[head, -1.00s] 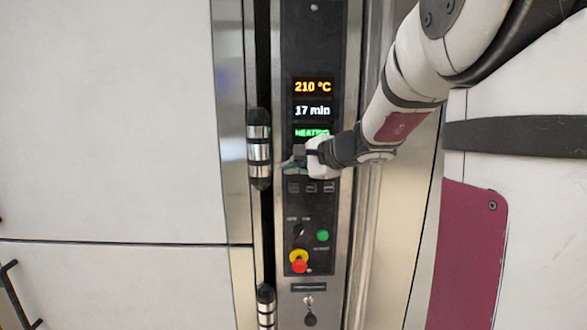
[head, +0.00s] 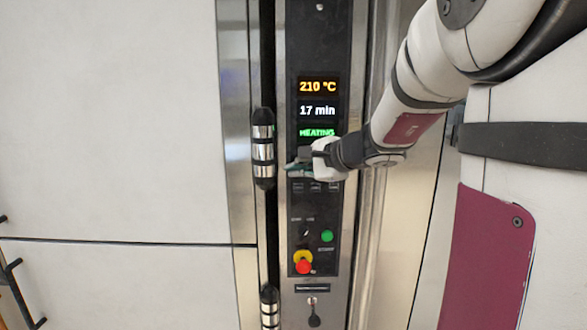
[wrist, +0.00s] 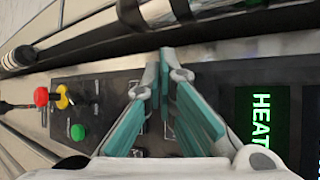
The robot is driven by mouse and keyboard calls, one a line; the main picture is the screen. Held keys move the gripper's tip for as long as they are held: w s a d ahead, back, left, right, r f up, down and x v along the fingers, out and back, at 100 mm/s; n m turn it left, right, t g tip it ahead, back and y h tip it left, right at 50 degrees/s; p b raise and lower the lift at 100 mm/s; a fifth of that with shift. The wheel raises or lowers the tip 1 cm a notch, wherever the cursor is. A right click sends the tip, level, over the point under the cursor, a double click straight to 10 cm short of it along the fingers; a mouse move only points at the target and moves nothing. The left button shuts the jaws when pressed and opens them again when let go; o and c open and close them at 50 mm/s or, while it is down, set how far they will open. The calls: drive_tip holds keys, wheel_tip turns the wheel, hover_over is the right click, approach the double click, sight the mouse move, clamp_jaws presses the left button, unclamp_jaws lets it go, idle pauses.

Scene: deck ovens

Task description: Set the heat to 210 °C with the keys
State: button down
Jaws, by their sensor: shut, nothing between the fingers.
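The oven's control panel (head: 319,215) is a dark upright strip. Its top display (head: 318,87) reads 210 °C in orange, the one below (head: 318,110) reads 17 min in white, and a green line (head: 317,132) reads HEATING. My gripper (head: 293,167) is in front of the panel just below the green line, its fingers closed with nothing between them. A row of small keys (head: 316,187) shows just under it. In the wrist view the teal fingers (wrist: 165,62) point at the panel and hide part of it; whether they touch it I cannot tell.
Below the keys are a green button (head: 327,236) and a red knob on a yellow collar (head: 303,264). A black-and-chrome door handle (head: 263,148) stands close left of my gripper. A key switch (head: 313,302) sits at the bottom.

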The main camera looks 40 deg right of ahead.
drive_tip(key=s+a, duration=0.2)
drive_tip(key=s, duration=0.2)
drive_tip(key=shift+s+a, duration=0.1)
drive_tip(key=shift+a, duration=0.3)
drive_tip(key=s+a+f+n+g+y, duration=0.1)
drive_tip(key=s+a+f+n+g, duration=0.15)
drive_tip(key=s+a+n, duration=0.5)
drive_tip(key=s+a+f+n+g+y, duration=0.1)
drive_tip(key=s+a+n+g+y, duration=0.2)
drive_tip(key=a, duration=0.8)
drive_tip(key=s+f+n+g+h, duration=0.1)
drive_tip(key=s+f+n+h, duration=0.1)
drive_tip(key=s+n, duration=0.3)
drive_tip(key=s+f+n+g+h, duration=0.1)
drive_tip(key=s+n+h, duration=0.2)
drive_tip(key=s+n, duration=0.2)
drive_tip(key=s, duration=0.2)
drive_tip(key=shift+s+f, duration=0.35)
drive_tip(key=shift+f, duration=0.05)
